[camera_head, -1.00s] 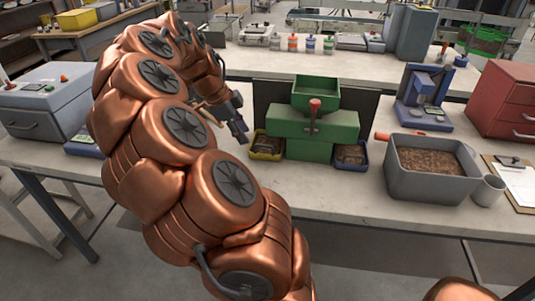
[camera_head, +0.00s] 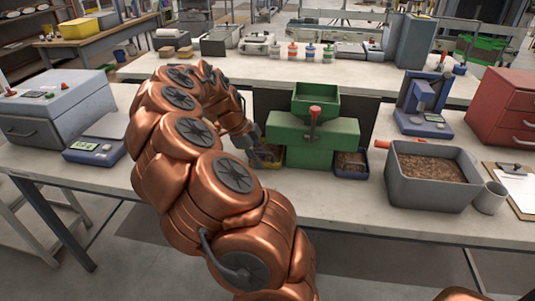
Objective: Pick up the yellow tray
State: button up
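The yellow tray (camera_head: 272,181) sits on the bench at the left side of the green bagger (camera_head: 312,133). Only its front part shows, because my gripper and arm cover much of it. My gripper (camera_head: 264,161) is down at the tray, its dark fingers over or at its left and upper part. I cannot tell whether the fingers touch the tray or how far apart they are. A blue tray (camera_head: 351,172) with dark contents sits at the right side of the bagger.
A grey bin of brown pellets (camera_head: 390,185), a cup (camera_head: 490,198) and a clipboard (camera_head: 518,183) stand to the right. A blue press (camera_head: 424,107) is behind the bin. A scale (camera_head: 95,150) lies left of my arm. The front bench edge is clear.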

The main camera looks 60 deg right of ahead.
jog(key=shift+x, duration=0.9)
grip_shut()
